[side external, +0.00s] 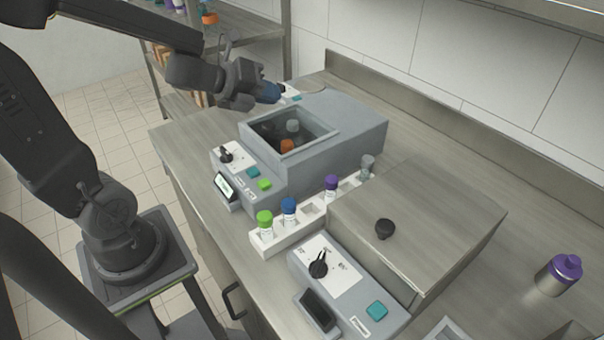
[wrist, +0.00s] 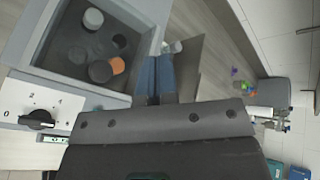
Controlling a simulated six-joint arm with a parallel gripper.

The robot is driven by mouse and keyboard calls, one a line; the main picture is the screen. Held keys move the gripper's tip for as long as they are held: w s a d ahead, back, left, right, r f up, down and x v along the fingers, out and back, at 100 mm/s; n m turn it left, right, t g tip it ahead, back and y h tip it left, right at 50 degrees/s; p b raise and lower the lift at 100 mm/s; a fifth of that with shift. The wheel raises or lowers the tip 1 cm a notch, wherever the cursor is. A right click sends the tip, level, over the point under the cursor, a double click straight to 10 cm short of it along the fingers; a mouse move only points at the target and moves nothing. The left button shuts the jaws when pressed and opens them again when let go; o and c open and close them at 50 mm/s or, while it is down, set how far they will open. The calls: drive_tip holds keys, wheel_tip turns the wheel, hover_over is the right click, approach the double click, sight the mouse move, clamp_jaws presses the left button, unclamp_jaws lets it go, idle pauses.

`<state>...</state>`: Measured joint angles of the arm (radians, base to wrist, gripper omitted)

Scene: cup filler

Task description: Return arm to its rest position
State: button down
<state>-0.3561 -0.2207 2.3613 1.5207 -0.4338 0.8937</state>
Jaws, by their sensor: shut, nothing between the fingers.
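My arm reaches in from the left and is raised over the bench.
The machine's open well holds an orange-capped vial (side external: 287,146) and a grey-capped one (side external: 292,125). A white rack (side external: 283,236) carries green, blue and purple-capped vials. A lidded machine (side external: 420,225) stands right; a purple-capped bottle (side external: 559,275) is beyond. Shelving (side external: 285,45) stands behind my gripper.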

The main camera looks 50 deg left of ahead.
drive_tip(key=s+d+r+n+g+y, duration=0.1)
drive_tip(key=s+d+n+g, duration=0.2)
drive_tip(key=n, duration=1)
drive_tip(key=s+d+r+n+g, duration=0.1)
drive_tip(key=s+d+n+g, duration=0.2)
drive_tip(key=s+d+n, duration=0.4)
drive_tip(key=s+n, duration=0.5)
drive_tip(key=n, duration=0.1)
drive_tip(key=shift+r+g+y, duration=0.25)
drive_tip(key=shift+g+y, duration=0.05)
drive_tip(key=shift+y, duration=0.1)
